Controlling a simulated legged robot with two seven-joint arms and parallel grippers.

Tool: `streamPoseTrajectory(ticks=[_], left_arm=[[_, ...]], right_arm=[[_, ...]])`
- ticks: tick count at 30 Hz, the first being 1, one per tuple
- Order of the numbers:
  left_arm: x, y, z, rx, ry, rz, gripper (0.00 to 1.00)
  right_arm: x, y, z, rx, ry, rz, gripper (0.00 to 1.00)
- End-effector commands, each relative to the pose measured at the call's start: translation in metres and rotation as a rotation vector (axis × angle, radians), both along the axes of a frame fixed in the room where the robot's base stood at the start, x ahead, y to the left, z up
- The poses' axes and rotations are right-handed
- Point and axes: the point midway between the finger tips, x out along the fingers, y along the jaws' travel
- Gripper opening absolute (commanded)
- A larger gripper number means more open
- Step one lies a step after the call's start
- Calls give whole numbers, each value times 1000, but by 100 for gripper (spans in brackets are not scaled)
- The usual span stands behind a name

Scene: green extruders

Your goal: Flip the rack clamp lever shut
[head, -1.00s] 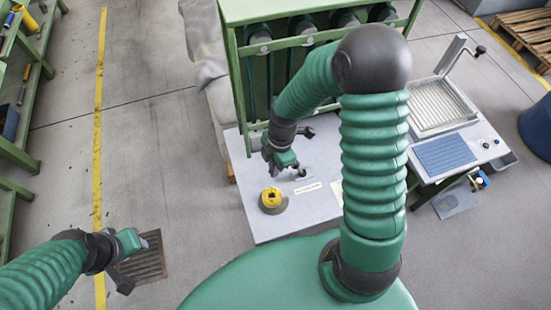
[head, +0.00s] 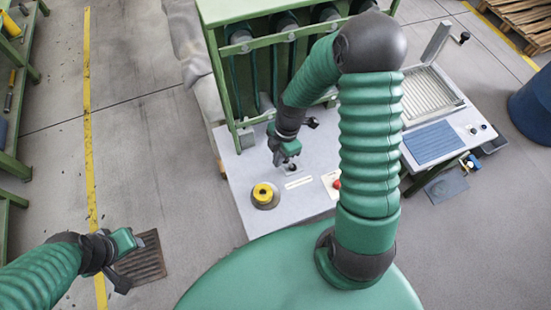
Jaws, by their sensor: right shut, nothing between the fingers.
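The green rack (head: 228,95) stands at the back of the grey worktop, with several dark cylinders in its upper part. I cannot clearly make out its clamp lever; my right arm hides part of the rack. My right gripper (head: 287,159) points down over the worktop in front of the rack. It is shut and empty. A small dark round part (head: 291,168) shows just below its tip; I cannot tell whether they touch. My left gripper (head: 130,262) hangs over the floor at lower left, well away from the rack; its jaw opening is unclear.
A red button (head: 337,183) is partly behind my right arm. The worktop (head: 240,185) is mostly bare.

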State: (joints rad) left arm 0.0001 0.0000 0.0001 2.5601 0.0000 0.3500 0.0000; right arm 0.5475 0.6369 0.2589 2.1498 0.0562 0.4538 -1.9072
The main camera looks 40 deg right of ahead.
Motion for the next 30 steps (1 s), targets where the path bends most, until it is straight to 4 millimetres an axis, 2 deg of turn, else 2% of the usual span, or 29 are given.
streamPoseTrajectory(ticks=[12, 20, 30], left_arm=[[0, 0, 31, 0, 0, 0, 36], [0, 0, 34, 0, 0, 0, 36], [0, 0, 32, 0, 0, 0, 36]], right_arm=[[-7, -35, 15, 273, -69, -14, 0], [-13, -61, 14, 489, -122, -10, 0], [-19, -84, 11, 489, -119, -3, 0]])
